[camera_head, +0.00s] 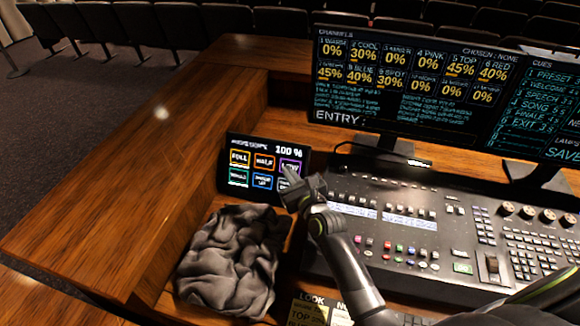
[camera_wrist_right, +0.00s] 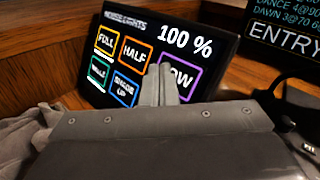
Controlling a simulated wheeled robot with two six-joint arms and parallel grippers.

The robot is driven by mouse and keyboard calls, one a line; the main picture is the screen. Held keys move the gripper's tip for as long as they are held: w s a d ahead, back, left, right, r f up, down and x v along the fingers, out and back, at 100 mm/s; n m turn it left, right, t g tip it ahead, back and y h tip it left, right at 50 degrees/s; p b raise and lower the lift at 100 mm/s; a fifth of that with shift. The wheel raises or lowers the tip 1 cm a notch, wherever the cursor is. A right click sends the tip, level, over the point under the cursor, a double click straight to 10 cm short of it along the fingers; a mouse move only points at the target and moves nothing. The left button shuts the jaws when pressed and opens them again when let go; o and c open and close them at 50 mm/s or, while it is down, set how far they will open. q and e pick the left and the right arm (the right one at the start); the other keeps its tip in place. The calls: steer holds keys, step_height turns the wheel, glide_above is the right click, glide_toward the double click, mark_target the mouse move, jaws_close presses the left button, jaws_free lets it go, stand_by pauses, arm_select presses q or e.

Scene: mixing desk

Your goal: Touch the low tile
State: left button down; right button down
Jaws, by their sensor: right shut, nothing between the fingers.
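The touch panel headed "HOUSE LIGHTS" (camera_head: 248,143) stands tilted on the desk and reads 100 %. Its purple-outlined low tile (camera_head: 292,164) is at the right end of the top row. In the right wrist view the low tile (camera_wrist_right: 187,76) is partly covered by my fingers, with "OW" showing. My right gripper (camera_head: 288,173) is shut and empty. Its fingertips overlap the lower left of the low tile in the right wrist view (camera_wrist_right: 160,68). I cannot tell whether they touch the glass. My left gripper is not in view.
A crumpled grey cloth (camera_head: 228,262) lies in front of the panel. A lighting console (camera_head: 420,225) fills the desk to the right, below a large monitor (camera_head: 400,85). The wooden ledge (camera_head: 140,170) on the left is bare.

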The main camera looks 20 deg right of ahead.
steer(key=shift+w, duration=0.1)
stand_by(0.7)
steer(key=shift+w+d+f, duration=0.2)
steer(key=shift+w+d, duration=0.05)
steer(key=shift+w+d+f, duration=0.15)
steer(key=shift+w, duration=0.05)
stand_by(0.8)
stand_by(0.3)
steer(key=shift+s+a+r+p, duration=0.4)
steer(key=shift+s+p, duration=0.15)
steer(key=shift+p, duration=0.1)
steer(key=s+a+r+p, duration=0.2)
steer(key=s, duration=0.1)
steer(key=shift+s+a+r, duration=0.1)
steer(key=shift+s+a, duration=0.1)
steer(key=shift+s, duration=0.1)
